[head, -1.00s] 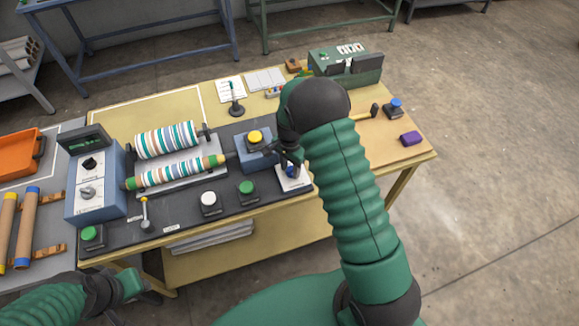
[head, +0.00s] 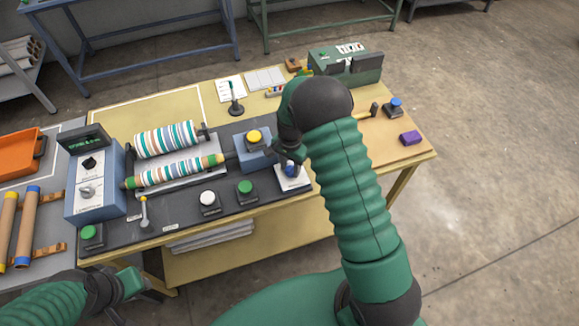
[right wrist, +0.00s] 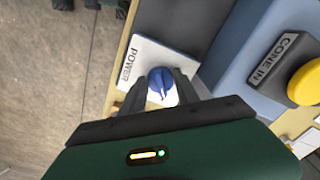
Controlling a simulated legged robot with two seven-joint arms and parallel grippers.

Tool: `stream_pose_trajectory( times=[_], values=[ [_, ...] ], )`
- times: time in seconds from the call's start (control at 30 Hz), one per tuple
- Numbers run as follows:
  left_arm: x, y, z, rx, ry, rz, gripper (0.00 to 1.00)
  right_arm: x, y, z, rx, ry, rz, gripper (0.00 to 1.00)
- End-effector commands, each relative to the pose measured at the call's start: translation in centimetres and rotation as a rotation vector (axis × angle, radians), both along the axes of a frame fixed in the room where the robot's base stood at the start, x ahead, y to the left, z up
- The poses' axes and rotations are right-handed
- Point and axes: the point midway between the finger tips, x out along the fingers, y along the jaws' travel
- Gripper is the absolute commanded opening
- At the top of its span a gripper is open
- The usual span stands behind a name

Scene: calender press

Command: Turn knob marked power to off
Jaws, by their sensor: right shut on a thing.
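The blue knob (right wrist: 161,84) stands on a white plate marked POWER (right wrist: 136,62) in the right wrist view. In the head view the blue knob (head: 289,168) sits on its white plate (head: 294,182) at the right front of the dark panel. My right gripper (right wrist: 162,92) is shut on the knob, with one finger on each side of it; in the head view the arm partly hides the gripper (head: 288,160). My left gripper (head: 136,282) is at the lower left, away from the table; its fingers are too unclear to tell.
A blue box with a yellow button (head: 254,137) marked CONE IN stands close beside the knob. Green (head: 245,187) and white (head: 208,198) buttons lie to the left, with striped rollers (head: 170,170) behind.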

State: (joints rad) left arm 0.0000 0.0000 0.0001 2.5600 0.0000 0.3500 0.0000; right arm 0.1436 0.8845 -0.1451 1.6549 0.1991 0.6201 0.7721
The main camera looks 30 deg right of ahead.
Motion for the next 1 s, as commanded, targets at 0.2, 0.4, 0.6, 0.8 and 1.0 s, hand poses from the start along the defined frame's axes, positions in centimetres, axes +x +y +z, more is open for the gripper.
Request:
stream_pose_trajectory(
  times=[0.2,0.4,0.6,0.8,1.0],
  values=[
    [0.0,0.0,-0.06,0.0,0.0,0.0,0.36,0.34,-0.63,0.18,-0.011,-0.011,0.161,0.0],
    [0.01,0.0,-0.08,0.0,0.0,0.0,0.36,0.37,-0.6,0.21,-0.012,-0.011,0.351,0.0],
    [0.0,0.0,-0.07,0.0,0.0,0.0,0.36,0.41,-0.54,0.24,-0.012,-0.011,0.54,0.0],
    [0.0,0.0,-0.02,0.0,0.0,0.0,0.36,0.44,-0.5,0.28,-0.013,-0.01,0.708,0.0],
    [0.0,0.0,0.03,0.0,0.0,0.0,0.36,0.48,-0.41,0.3,-0.013,-0.01,0.837,0.0]
  ],
)
